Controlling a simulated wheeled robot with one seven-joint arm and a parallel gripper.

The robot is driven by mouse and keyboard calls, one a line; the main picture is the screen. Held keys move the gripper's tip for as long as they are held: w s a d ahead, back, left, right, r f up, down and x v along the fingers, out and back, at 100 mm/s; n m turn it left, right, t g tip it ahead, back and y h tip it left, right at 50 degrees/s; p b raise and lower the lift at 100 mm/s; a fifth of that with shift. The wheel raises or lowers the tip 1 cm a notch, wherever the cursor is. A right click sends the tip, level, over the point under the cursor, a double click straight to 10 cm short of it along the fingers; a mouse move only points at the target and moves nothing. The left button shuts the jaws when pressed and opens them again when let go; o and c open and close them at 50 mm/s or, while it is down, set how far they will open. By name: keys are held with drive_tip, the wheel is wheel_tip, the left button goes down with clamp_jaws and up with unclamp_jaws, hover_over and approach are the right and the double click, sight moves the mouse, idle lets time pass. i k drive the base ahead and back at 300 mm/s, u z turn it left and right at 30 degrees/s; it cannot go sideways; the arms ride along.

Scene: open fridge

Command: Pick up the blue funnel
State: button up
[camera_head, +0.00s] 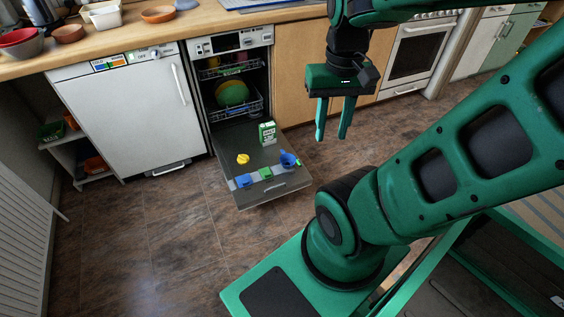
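Two blue things lie on the lowered dishwasher door (224,160). The larger blue thing (288,160), near the door's right edge, looks like the blue funnel. A smaller blue thing (244,181) lies near the door's front left corner; its shape is too small to tell. My gripper (331,137) hangs above and to the right of the door with its fingers pointing down. The fingers are apart with nothing between them. It is clear of both blue things.
Also on the door are a yellow thing (243,159), a green block (265,173) and a green-and-white box (267,132). The dishwasher racks (236,105) hold a green dish. The counter (130,30) carries bowls. The floor (150,230) left of the door is clear.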

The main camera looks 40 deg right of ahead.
sight(286, 161)
drive_tip(key=k, duration=1.1)
drive_tip(key=z, duration=0.85)
drive_tip(key=i, duration=2.4)
drive_tip(key=u, duration=0.35)
